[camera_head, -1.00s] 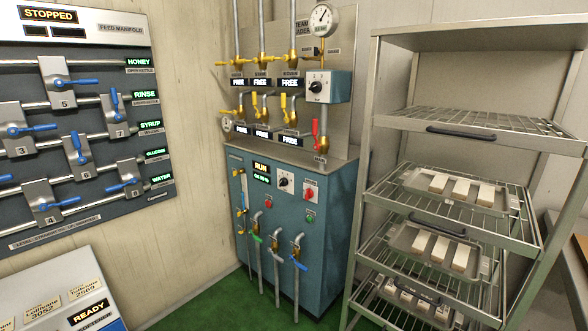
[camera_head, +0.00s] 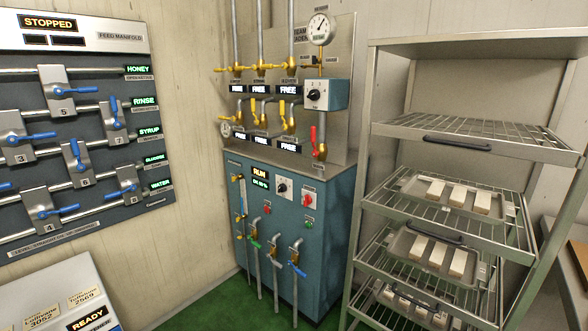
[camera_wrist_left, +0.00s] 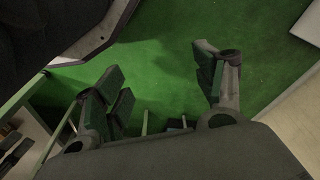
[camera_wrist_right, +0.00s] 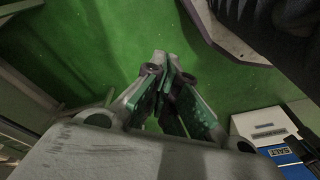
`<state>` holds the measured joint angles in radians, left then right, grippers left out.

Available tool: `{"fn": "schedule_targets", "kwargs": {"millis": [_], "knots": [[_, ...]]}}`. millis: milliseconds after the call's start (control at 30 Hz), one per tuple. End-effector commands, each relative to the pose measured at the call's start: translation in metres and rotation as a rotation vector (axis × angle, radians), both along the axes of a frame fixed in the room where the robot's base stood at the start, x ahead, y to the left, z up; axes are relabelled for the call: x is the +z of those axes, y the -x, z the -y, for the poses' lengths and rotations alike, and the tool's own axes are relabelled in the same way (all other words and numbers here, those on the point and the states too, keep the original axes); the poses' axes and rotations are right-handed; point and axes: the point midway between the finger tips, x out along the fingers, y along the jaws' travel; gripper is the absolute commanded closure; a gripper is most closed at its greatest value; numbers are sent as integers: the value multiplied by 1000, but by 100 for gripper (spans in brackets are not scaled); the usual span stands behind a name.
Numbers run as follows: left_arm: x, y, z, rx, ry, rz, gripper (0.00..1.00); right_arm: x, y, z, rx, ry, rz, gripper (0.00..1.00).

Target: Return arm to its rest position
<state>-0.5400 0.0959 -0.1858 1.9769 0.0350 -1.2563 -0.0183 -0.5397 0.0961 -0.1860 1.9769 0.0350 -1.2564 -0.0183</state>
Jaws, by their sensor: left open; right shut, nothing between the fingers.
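Neither gripper shows in the head view. In the left wrist view my left gripper (camera_wrist_left: 165,88) is open, its two fingers wide apart with nothing between them, over the green floor (camera_wrist_left: 165,45). In the right wrist view my right gripper (camera_wrist_right: 168,78) is shut, its fingertips together with nothing visible between them, also over the green floor. Dark parts of my own body show at the upper left of the left wrist view and the upper right of the right wrist view.
The feed manifold panel (camera_head: 85,75) with blue levers is on the left wall. A blue valve cabinet (camera_head: 322,240) stands in the corner. A metal rack (camera_head: 375,115) with trays stands at right. A box reading READY (camera_head: 55,295) is at lower left. Green floor (camera_head: 212,308) shows between.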

Motion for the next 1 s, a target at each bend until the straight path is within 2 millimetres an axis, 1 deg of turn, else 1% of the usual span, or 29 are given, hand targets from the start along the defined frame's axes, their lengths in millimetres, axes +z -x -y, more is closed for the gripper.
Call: {"fn": "schedule_targets", "kwargs": {"millis": [133,467,867,1000], "knots": [[-3,2,-1,1,-4,-4,30,-3,2,1,-1,4,-3,100],[-20,11,-6,5,-13,-13,30,-20,11,6,-5,13,-13,100],[-38,30,-13,8,-25,-21,30,-38,30,13,-8,25,-20,100],[-44,39,-17,9,-30,-25,30,-44,39,17,-10,29,-26,100]]}}
